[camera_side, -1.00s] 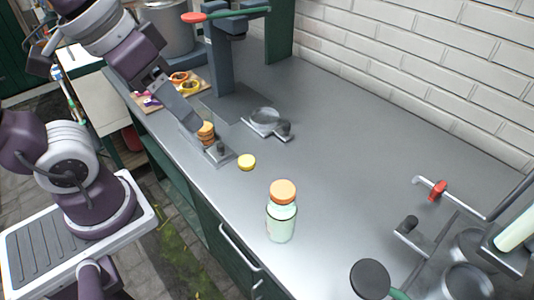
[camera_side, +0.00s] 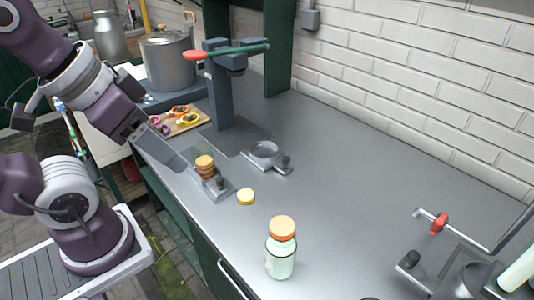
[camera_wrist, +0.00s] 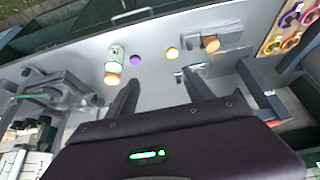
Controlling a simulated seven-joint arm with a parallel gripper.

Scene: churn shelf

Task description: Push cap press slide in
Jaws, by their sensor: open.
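The press (camera_side: 225,85) is a dark grey post with a red-tipped, green lever across its top. The slide (camera_side: 268,158) is a grey plate with a round cup and dark knob, drawn out in front of the press; its small plate also shows in the wrist view (camera_wrist: 183,78). A pale green jar (camera_side: 281,262) with an orange cap (camera_side: 282,227) stands upright on the counter; it is also in the wrist view (camera_wrist: 113,62). My gripper (camera_wrist: 160,90) is open and empty over the counter. In the side view (camera_side: 178,163) it is left of the cap stack.
A stack of orange caps (camera_side: 205,167) stands in a grey holder. A yellow disc (camera_side: 246,196) lies near it, and a purple disc (camera_wrist: 135,60) shows in the wrist view. A board with coloured rings (camera_side: 182,120) and a pot (camera_side: 168,62) are behind. The counter's right middle is clear.

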